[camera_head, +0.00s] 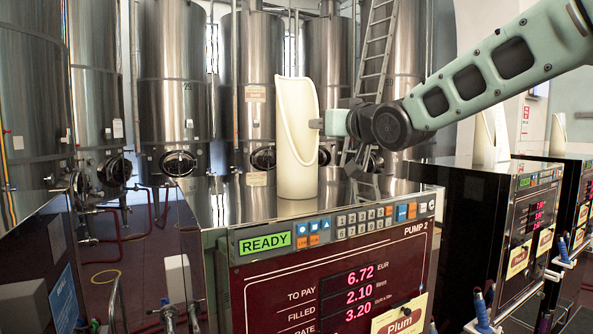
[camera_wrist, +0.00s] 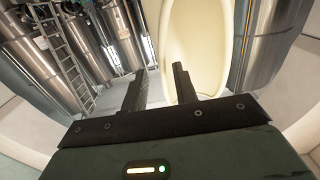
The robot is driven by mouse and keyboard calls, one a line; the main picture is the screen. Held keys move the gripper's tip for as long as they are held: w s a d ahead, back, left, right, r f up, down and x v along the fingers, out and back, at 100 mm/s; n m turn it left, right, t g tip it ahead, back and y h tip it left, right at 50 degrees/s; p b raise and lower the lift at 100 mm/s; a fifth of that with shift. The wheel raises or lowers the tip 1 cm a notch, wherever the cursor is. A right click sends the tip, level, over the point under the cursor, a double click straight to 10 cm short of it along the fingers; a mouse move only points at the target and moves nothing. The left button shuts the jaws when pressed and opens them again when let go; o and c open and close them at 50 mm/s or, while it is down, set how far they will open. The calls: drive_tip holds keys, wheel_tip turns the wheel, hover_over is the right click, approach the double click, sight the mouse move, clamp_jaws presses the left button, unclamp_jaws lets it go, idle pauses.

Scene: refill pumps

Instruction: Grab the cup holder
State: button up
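The cup holder (camera_head: 297,150) is a tall cream cylinder with a slanted, scooped open top. It stands upright on top of the Pump 2 cabinet (camera_head: 330,250). My gripper (camera_head: 317,124) is at the holder's right side, at about mid-height, with the fingertips at or very near its edge. In the wrist view the holder (camera_wrist: 197,40) fills the upper middle. The two dark fingers of my gripper (camera_wrist: 158,80) are spread apart; the right finger overlaps the holder and the left finger is clear of it. I cannot tell whether either finger touches it.
More pump cabinets (camera_head: 480,205) stand to the right, with similar cream holders (camera_head: 490,137) on top. Large steel tanks (camera_head: 172,80) and a ladder (camera_head: 377,50) stand behind. The cabinet top around the holder looks clear.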

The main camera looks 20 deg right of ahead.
sight(297, 136)
drive_tip(key=w, duration=0.1)
drive_tip(key=w+a+p, duration=0.1)
drive_tip(key=w, duration=0.1)
drive_tip(key=shift+w+p, duration=0.25)
drive_tip(key=shift+p, duration=0.05)
clamp_jaws()
idle(1.2)
